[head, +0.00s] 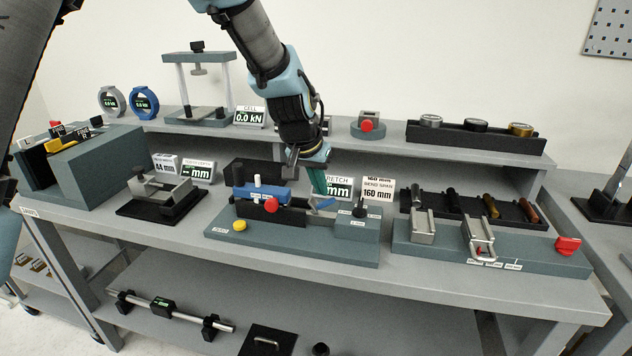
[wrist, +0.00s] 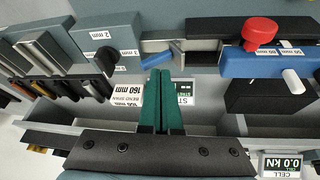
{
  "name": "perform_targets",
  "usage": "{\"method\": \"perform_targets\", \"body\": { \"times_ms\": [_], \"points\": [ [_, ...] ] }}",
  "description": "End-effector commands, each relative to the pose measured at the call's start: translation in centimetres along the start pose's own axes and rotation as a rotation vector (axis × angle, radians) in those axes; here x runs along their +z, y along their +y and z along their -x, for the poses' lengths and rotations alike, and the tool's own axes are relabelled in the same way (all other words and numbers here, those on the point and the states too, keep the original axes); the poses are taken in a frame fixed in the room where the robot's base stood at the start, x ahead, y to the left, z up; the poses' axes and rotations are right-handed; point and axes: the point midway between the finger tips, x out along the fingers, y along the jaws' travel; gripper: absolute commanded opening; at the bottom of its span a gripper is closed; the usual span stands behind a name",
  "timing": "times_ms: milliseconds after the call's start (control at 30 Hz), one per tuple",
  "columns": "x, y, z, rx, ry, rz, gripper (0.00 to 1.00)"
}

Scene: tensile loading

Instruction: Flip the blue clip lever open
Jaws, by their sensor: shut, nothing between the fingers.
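The blue clip lever (head: 323,203) is a small tilted tab on the grey-green fixture (head: 345,250) at the middle of the bench. In the wrist view the lever (wrist: 157,60) lies just beyond my fingertips. My gripper (head: 318,188) points down at the lever from above and behind, with its green fingers together and nothing between them. In the wrist view the closed fingers of my gripper (wrist: 157,74) end close to the lever; I cannot tell whether they touch it.
Left of the lever are a blue block (head: 262,192) with a white peg and a red knob (head: 271,205). A black knob (head: 359,209) stands to the right. Display signs (head: 379,190) stand close behind. A rack of rods (head: 470,207) is farther right.

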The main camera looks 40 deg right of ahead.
Motion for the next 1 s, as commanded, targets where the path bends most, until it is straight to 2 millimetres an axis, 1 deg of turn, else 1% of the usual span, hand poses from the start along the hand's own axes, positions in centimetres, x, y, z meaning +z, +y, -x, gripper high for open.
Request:
{"method": "perform_targets", "body": {
  "times_ms": [267, 633, 1000],
  "points": [
    [0.1, -0.3, -0.1, 0.002, 0.001, 0.006, 0.00],
    [0.6, -1.6, -0.6, 0.002, 0.001, 0.005, 0.00],
    [0.6, -1.6, -0.4, 0.003, 0.001, 0.004, 0.00]
  ]
}}
